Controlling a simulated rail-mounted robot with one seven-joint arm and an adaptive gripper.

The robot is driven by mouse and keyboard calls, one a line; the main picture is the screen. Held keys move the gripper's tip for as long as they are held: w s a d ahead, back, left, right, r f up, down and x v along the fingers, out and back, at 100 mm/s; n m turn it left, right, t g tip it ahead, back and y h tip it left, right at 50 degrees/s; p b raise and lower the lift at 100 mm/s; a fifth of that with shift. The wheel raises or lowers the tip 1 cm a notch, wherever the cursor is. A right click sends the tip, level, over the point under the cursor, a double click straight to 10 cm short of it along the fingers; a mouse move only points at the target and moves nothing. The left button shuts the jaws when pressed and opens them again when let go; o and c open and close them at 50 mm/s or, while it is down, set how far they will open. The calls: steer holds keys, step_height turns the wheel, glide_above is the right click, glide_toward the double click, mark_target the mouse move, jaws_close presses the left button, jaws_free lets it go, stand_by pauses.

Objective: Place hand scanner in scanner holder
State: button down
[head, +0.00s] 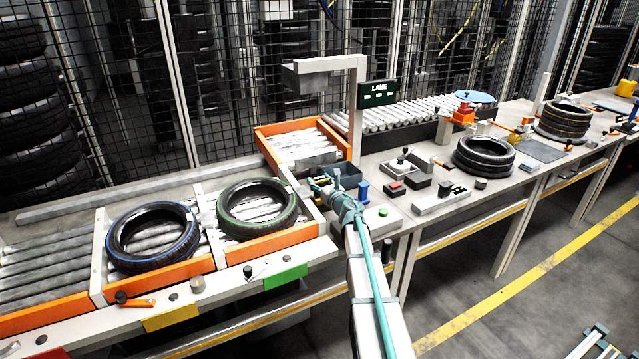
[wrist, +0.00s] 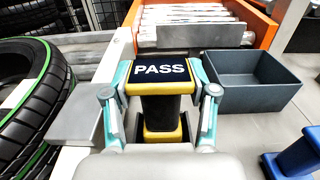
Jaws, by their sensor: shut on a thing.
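The hand scanner (wrist: 160,75), yellow and black with a dark screen reading PASS, is between the two teal fingers of my gripper (wrist: 160,105) in the wrist view. My gripper is shut on it, and its lower part is partly hidden by my gripper. In the head view my gripper (head: 322,186) is beside the conveyor end, and the scanner is too small to make out clearly. A dark grey open-topped box (wrist: 255,102) stands just right of the scanner and looks empty; it also shows in the head view (head: 345,180). I cannot tell for certain whether it is the scanner holder.
A blue block-like thing (wrist: 293,162) stands right of my gripper. A green-marked tyre (head: 262,230) lies on the conveyor at left, with a blue-marked tyre (head: 150,264) beyond it. An orange-edged roller tray (head: 283,130) is behind. A black-knobbed fixture (head: 400,166) stands on the bench.

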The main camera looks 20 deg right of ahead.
steer(key=shift+f, duration=0.15)
steer(key=shift+f, duration=0.15)
steer(key=c, duration=0.6)
jaws_free()
steer(key=shift+s+r, duration=0.1)
steer(key=shift+r, duration=0.1)
steer(key=s, duration=0.4)
steer(key=s+b, duration=0.1)
steer(key=s, duration=0.3)
steer(key=s+b, duration=0.1)
steer(key=s, duration=0.3)
steer(key=shift+d, duration=0.3)
steer(key=shift+w, duration=0.1)
